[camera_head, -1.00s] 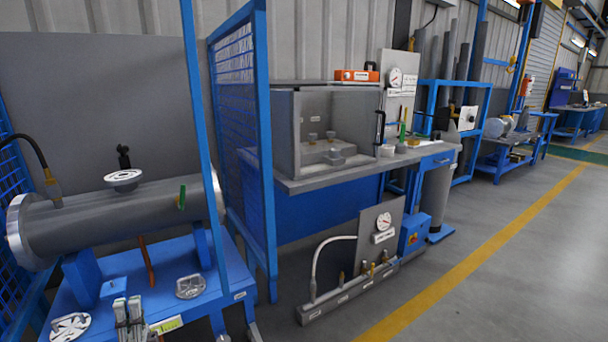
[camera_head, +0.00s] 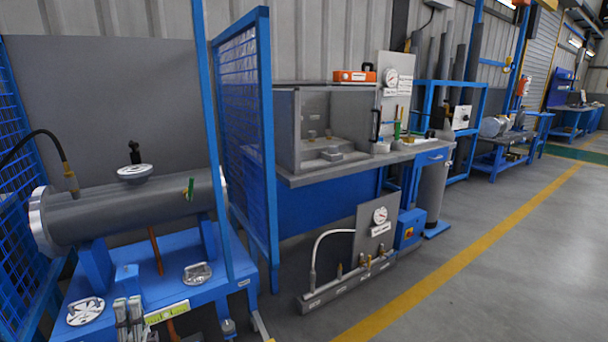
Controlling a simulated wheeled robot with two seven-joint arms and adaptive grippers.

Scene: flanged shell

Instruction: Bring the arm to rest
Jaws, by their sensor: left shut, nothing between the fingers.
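My left gripper (camera_head: 129,311) shows at the bottom left of the head view, in front of the blue bench. Its grey fingers stand upright and close together, shut with nothing between them. The rest of the left arm is below the picture. My right gripper is not in view. The grey flanged shell (camera_head: 130,209) lies on blue supports on the blue bench (camera_head: 214,283), behind and above my gripper. A white flange disc (camera_head: 135,171) with a black fitting sits on top of the shell.
White round covers (camera_head: 85,311) and (camera_head: 197,272) lie on the bench beside my gripper. A blue post (camera_head: 208,130) and mesh guard (camera_head: 246,130) stand right of the shell. A gauge panel (camera_head: 370,238) stands on the floor. Open floor (camera_head: 500,260) lies at the right.

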